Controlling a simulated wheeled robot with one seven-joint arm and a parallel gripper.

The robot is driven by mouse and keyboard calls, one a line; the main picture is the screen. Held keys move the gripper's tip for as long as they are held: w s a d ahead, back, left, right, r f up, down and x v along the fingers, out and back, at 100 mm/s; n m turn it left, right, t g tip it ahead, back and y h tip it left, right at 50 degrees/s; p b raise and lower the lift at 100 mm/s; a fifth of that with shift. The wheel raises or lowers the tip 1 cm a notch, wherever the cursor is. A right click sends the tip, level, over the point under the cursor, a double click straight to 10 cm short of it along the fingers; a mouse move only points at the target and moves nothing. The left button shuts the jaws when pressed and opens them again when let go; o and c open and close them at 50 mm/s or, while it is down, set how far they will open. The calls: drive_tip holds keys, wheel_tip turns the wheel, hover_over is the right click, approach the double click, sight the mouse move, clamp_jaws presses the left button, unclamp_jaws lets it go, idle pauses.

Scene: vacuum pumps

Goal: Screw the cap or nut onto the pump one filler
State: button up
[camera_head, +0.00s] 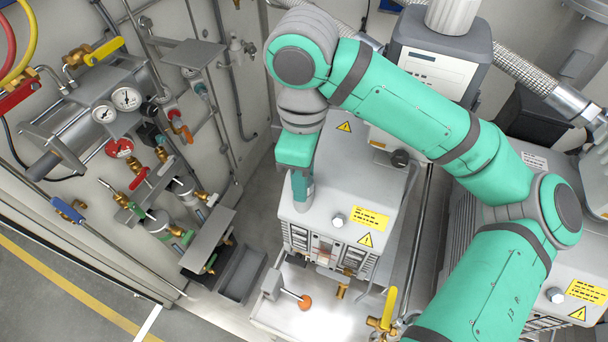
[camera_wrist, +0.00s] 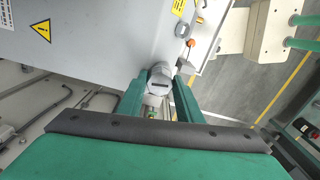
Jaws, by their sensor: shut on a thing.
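A pale grey round cap (camera_wrist: 161,77) with a dark slot sits between my fingertips in the wrist view. My gripper (camera_wrist: 160,85) is shut on it. In the head view my gripper (camera_head: 301,190) points down at the left edge of the front pump's grey top (camera_head: 330,165); I cannot make out the cap there. A pale round fitting (camera_head: 338,220), perhaps the filler, stands on this top beside a yellow label, to the lower right of my gripper. The held cap appears apart from it. The frames do not show clearly whether the fitting is open.
A second pump (camera_head: 575,260) stands at the right, partly behind my arm. Valves and gauges (camera_head: 127,99) line the left wall panel. An orange knob (camera_head: 304,302) and a yellow-handled valve (camera_head: 388,308) lie at the front. Grey floor is free at lower left.

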drive_tip(key=shift+w+a+r+m, duration=0.1)
drive_tip(key=shift+w+m, duration=0.05)
drive_tip(key=shift+m, duration=1.95)
drive_tip(key=o, duration=1.3)
drive_tip(key=shift+c, duration=0.2)
drive_tip(key=shift+r, duration=2.4)
drive_tip(key=shift+c, duration=0.6)
